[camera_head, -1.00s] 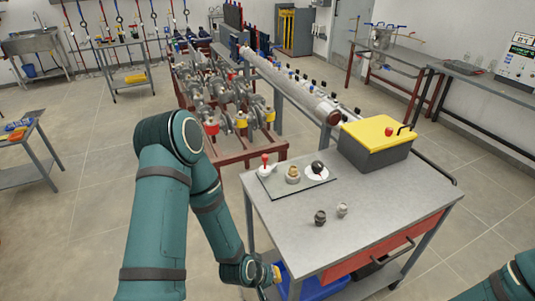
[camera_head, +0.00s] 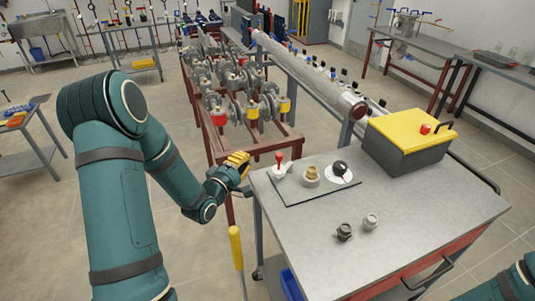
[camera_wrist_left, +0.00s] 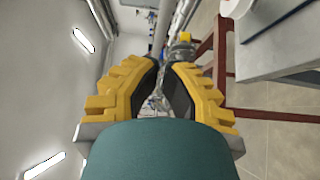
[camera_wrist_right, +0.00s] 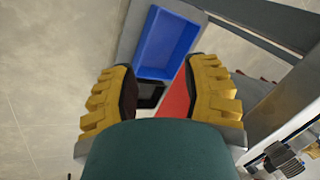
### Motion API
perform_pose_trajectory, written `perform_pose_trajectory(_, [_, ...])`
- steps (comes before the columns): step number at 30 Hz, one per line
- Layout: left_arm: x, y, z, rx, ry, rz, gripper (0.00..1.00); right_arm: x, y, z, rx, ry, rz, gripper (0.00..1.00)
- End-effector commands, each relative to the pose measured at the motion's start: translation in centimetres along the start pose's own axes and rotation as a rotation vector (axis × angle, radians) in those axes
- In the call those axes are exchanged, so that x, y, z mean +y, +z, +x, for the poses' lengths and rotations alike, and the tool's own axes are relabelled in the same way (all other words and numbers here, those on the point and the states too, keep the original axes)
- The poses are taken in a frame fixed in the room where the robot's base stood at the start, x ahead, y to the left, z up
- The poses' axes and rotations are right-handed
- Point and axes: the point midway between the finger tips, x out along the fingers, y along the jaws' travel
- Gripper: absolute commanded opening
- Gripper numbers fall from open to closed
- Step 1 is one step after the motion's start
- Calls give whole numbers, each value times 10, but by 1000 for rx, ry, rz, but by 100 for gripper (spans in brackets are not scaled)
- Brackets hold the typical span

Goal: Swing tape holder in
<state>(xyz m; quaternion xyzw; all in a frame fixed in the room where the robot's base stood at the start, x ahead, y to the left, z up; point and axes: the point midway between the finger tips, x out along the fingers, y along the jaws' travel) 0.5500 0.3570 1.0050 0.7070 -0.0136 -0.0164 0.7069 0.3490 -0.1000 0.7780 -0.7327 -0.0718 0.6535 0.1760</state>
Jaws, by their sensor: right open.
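I cannot pick out the tape holder with certainty in any view. A yellow cylinder (camera_head: 235,248) stands upright on a thin rod left of the grey work table (camera_head: 420,205); what it is cannot be told. My left gripper (camera_head: 238,163) is beside the table's back left corner, near the red frame. In the left wrist view its yellow fingers (camera_wrist_left: 160,64) lean close together at the tips, with nothing seen between them. My right gripper (camera_wrist_right: 158,66) is open and empty in the right wrist view, above a blue bin (camera_wrist_right: 165,42).
The table carries a plate with a red-knobbed part (camera_head: 279,165), a brass part (camera_head: 312,174) and a black knob (camera_head: 341,168). Two small fittings (camera_head: 344,232) and a yellow-lidded box (camera_head: 410,135) also stand there. Behind is a red frame (camera_head: 213,140) with flanged valves.

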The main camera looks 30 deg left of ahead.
Motion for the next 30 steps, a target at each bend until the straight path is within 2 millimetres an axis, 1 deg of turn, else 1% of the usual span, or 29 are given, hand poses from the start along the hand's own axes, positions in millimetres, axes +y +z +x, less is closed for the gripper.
perform_pose_trajectory(1, [-9, 0, 0, 0, 2, 0, 0, 3, 2, 9, -4, 0, -1, 47])
perform_pose_trajectory(5, [-14, 0, 0, 0, 3, -1, 0, 5, 4, 14, -8, 0, -3, 47])
perform_pose_trajectory(17, [-14, 0, 0, 0, 3, -1, 0, 5, 5, 14, -10, 0, -3, 47])
perform_pose_trajectory(20, [-14, 0, 4, 0, 3, -1, 0, 5, 5, 14, -10, 0, -3, 47])
perform_pose_trajectory(23, [-14, 0, 14, -1, 4, -1, 0, 5, 5, 14, -10, 0, -3, 47])
perform_pose_trajectory(25, [-14, 1, 24, -2, 4, -1, 0, 5, 5, 14, -10, 0, -3, 47])
perform_pose_trajectory(30, [-14, 1, 56, -3, 4, 0, 0, 5, 5, 14, -10, 0, -3, 47])
